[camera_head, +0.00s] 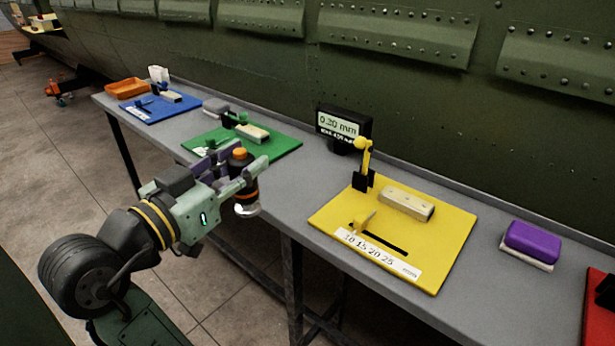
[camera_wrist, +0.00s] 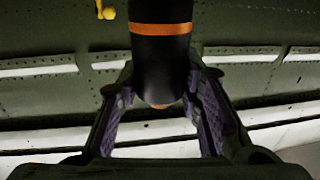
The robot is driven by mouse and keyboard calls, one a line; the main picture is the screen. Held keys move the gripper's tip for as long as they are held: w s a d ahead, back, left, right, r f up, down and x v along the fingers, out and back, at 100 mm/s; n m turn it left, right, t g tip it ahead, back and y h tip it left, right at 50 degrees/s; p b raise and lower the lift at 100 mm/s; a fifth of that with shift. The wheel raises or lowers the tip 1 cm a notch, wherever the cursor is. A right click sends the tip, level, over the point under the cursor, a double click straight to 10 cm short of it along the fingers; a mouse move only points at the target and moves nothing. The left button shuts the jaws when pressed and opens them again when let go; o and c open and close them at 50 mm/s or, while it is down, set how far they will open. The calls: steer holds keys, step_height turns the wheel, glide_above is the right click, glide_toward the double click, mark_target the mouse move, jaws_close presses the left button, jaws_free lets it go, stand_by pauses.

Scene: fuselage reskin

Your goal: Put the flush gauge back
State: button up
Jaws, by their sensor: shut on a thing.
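My gripper (camera_head: 240,165) is shut on a black cylindrical tool with an orange band and orange top, which appears to be the flush gauge (camera_head: 244,188). The tool hangs upright with its pale, shiny lower end down, in front of the bench edge beside the green mat. In the wrist view the tool (camera_wrist: 160,55) sits between the purple-padded fingers, its rounded dark end toward the camera. A black display (camera_head: 343,122) reading 0.20 mm stands at the back of the bench, behind the yellow board (camera_head: 450,235).
The grey bench (camera_head: 285,190) runs along a riveted green fuselage. The yellow board carries a yellow-and-black fixture, a beige block (camera_head: 407,203) and a slotted scale. A purple block (camera_head: 533,240), green mat (camera_head: 285,148), blue mat (camera_head: 185,108) and orange tray (camera_head: 127,88) stand along it.

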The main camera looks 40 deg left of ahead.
steer(key=w+a+f+p, duration=0.1)
steer(key=w, duration=0.4)
steer(key=w+a+f+p, duration=0.1)
steer(key=w+f+p, duration=0.1)
steer(key=w, duration=0.3)
steer(key=w+a+f+p, duration=0.1)
steer(key=w, duration=0.4)
steer(key=shift+w+a+f+p, duration=0.1)
steer(key=shift+a+f+p, duration=0.1)
steer(key=shift+f+p, duration=0.15)
steer(key=shift+f, duration=0.1)
steer(key=shift+f, duration=0.1)
steer(key=shift+f+b, duration=0.15)
steer(key=shift+b, duration=0.25)
steer(key=o, duration=1.2)
steer(key=shift+c, duration=0.2)
